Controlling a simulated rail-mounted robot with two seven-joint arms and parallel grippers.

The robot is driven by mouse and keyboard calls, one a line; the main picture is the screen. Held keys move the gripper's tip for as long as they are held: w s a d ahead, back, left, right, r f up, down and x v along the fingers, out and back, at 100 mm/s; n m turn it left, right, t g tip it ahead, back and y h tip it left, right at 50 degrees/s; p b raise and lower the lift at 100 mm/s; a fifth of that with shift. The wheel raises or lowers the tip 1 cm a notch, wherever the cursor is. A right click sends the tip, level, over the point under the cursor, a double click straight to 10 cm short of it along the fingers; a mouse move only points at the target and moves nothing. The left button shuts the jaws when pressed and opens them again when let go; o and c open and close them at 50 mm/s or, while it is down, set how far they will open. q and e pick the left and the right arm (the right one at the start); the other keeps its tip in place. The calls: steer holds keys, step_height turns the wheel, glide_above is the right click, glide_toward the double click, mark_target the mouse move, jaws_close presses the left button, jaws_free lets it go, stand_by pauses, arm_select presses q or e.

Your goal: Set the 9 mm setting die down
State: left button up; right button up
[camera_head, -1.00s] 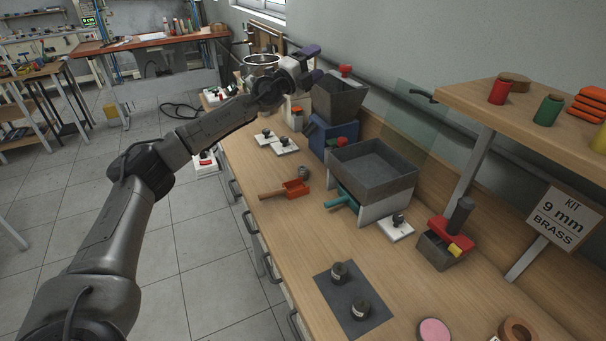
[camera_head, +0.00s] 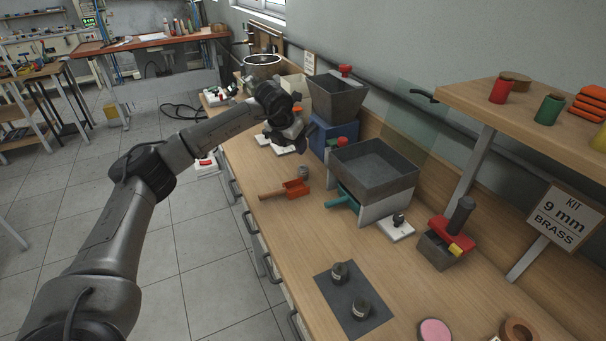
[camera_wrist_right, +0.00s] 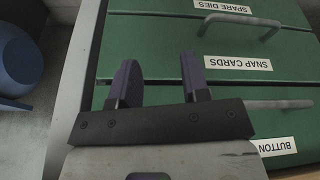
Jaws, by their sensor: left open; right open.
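Two dark cylindrical pieces, a rear one (camera_head: 340,274) and a front one (camera_head: 360,308), stand upright on a dark grey mat (camera_head: 330,292). They look like dies, but I cannot read a size on either. A white plate (camera_head: 397,231) with a dark knob-like piece lies by the grey bin, and similar white plates (camera_head: 284,149) lie farther back. My left gripper (camera_head: 300,133) is open, low over the bench by those far plates; its fingertips are partly hidden by my wrist. My right gripper (camera_wrist_right: 162,82) is open and empty in the right wrist view.
A sign (camera_head: 565,217) reads "KIT 9 mm BRASS". Green labelled drawers (camera_wrist_right: 150,45) lie beyond my right gripper.

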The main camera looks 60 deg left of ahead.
mark_target(302, 168)
arm_select(q)
steer(key=b+x, duration=0.2)
steer(key=x, duration=0.5)
steer(key=shift+w+f, duration=0.2)
steer(key=shift+f, duration=0.1)
steer(key=b+x, duration=0.1)
steer(key=x, duration=0.1)
steer(key=b+x, duration=0.1)
steer(key=x, duration=0.1)
steer(key=shift+w+d+f, duration=0.2)
steer(key=shift+f, duration=0.05)
steer(key=shift+w+a+f, duration=0.1)
steer(key=shift+w+f, duration=0.05)
steer(key=shift+f, duration=0.2)
jaws_close()
